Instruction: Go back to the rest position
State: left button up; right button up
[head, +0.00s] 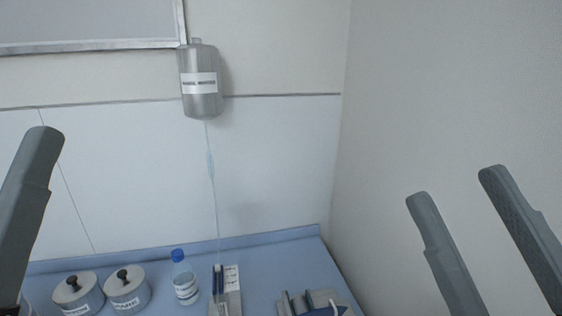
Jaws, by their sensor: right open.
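My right gripper (455,185) shows at the lower right, its two grey fingers pointing up and spread apart with nothing between them. It stands in front of the plain right wall in the picture. One grey finger of my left gripper (36,180) shows at the left edge. Its other finger is out of view, so its opening cannot be judged. No object shows at that visible finger.
A blue counter (270,262) runs along the bottom. On it stand two lidded metal jars (78,294) (127,290), a blue-capped bottle (185,280), a tray with pen-like items (232,285) and a grey-blue device (312,303). A fluid bag (201,85) with a thin tube hangs above.

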jog(key=d+r+m+t+h, duration=0.3)
jog(key=d+r+m+h, duration=0.2)
jog(key=m+h, duration=0.35)
pick_arm(q)
notch_tip(320, 180, up, 39)
jog(key=p, duration=3.7)
jog(key=shift+f+p, duration=0.2)
jog(key=shift+p, duration=0.15)
pick_arm(e)
notch_tip(320, 180, up, 37)
jog(key=shift+s+a+r, duration=0.15)
jog(key=shift+r, duration=0.05)
jog(key=shift+y, duration=0.25)
